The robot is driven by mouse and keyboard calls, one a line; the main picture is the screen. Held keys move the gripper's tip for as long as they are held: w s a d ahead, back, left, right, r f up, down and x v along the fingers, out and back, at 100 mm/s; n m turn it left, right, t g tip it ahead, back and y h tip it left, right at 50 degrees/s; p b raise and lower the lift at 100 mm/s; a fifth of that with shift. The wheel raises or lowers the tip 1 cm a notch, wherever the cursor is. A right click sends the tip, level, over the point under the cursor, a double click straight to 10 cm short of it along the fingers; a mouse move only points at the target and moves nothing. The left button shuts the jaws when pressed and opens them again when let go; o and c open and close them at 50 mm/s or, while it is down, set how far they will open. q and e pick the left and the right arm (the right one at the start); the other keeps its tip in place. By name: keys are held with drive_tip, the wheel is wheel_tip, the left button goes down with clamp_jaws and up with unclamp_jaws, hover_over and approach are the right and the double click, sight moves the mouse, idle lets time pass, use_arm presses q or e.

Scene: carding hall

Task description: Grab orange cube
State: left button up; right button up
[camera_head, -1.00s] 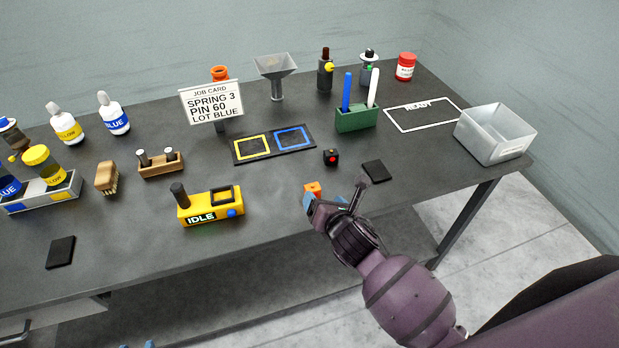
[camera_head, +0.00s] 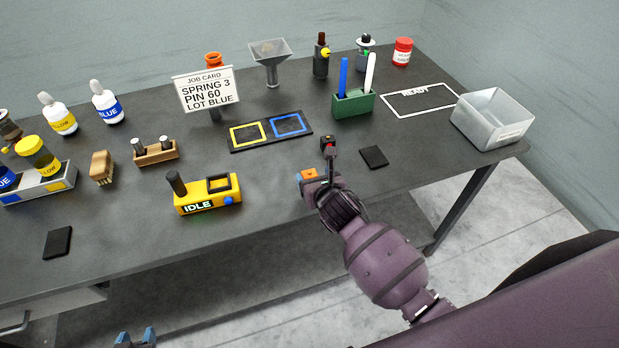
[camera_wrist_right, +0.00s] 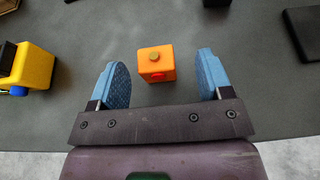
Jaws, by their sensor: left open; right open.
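The orange cube (camera_head: 308,173) sits on the dark table near its front edge, partly hidden by my right gripper (camera_head: 314,179) in the head view. In the right wrist view the orange cube (camera_wrist_right: 152,70) has a round brass-coloured knob on top and a red spot on its near side. It sits between the tips of the open blue fingers of my right gripper (camera_wrist_right: 162,76), with gaps on both sides, so they do not touch it. My left gripper (camera_head: 136,337) is open and empty at the bottom of the head view, below the table's front edge.
A yellow IDLE device (camera_head: 208,194) stands left of the cube. A small black block with a red spot (camera_head: 328,143) is just behind the right gripper, and a flat black pad (camera_head: 374,157) lies to the right. A green pen holder (camera_head: 353,104) stands farther back.

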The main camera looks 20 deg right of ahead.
sight(310, 174)
drive_tip(key=shift+a+x, duration=0.15)
drive_tip(key=shift+x, duration=1.1)
drive_tip(key=shift+a+x, duration=0.15)
drive_tip(key=shift+x, duration=1.1)
